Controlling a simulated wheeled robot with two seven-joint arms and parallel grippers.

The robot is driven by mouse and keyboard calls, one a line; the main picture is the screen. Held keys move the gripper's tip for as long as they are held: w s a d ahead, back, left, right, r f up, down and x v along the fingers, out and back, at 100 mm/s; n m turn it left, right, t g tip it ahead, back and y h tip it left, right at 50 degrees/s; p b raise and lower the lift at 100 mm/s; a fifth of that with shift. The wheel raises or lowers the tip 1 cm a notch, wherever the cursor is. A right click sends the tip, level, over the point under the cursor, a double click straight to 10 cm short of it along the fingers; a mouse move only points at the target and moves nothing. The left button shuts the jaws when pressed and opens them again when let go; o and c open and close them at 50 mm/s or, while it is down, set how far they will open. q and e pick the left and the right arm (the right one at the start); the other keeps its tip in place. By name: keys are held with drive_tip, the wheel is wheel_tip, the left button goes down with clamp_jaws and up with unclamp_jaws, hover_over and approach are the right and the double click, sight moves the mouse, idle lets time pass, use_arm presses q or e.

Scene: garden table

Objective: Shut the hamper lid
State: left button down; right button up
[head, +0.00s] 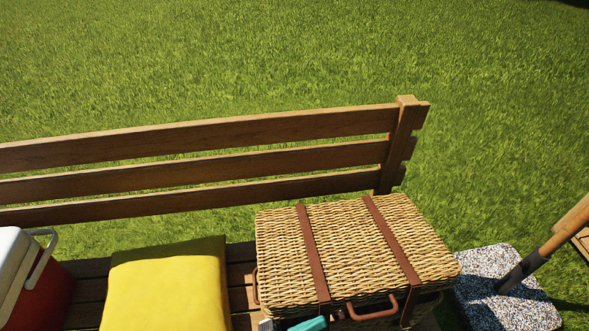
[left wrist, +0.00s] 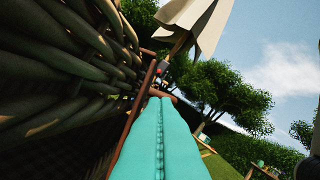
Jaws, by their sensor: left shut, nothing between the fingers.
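The wicker hamper (head: 345,250) stands at the right end of the bench, with two brown straps across its lid. The lid lies down, roughly level over the body; I cannot tell whether a thin gap is left at its front edge. A brown handle (head: 372,312) is on the front side. My left gripper (head: 308,324), with teal fingers, is at the hamper's front left edge, low in the head view. In the left wrist view its fingers (left wrist: 160,105) are together and empty, close beside dark wicker (left wrist: 70,70) and a brown strap. My right gripper is not in view.
A yellow cushion (head: 168,285) lies on the bench left of the hamper. A red and white cooler (head: 32,280) is at the far left. The slatted backrest (head: 200,170) runs behind. A speckled stone base (head: 505,295) with a pole stands to the right.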

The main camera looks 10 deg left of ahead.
use_arm(q)
drive_tip(key=shift+f, duration=0.25)
idle(0.3)
drive_tip(key=v, duration=1.2)
drive_tip(key=shift+b, duration=0.45)
drive_tip(key=shift+s, duration=0.15)
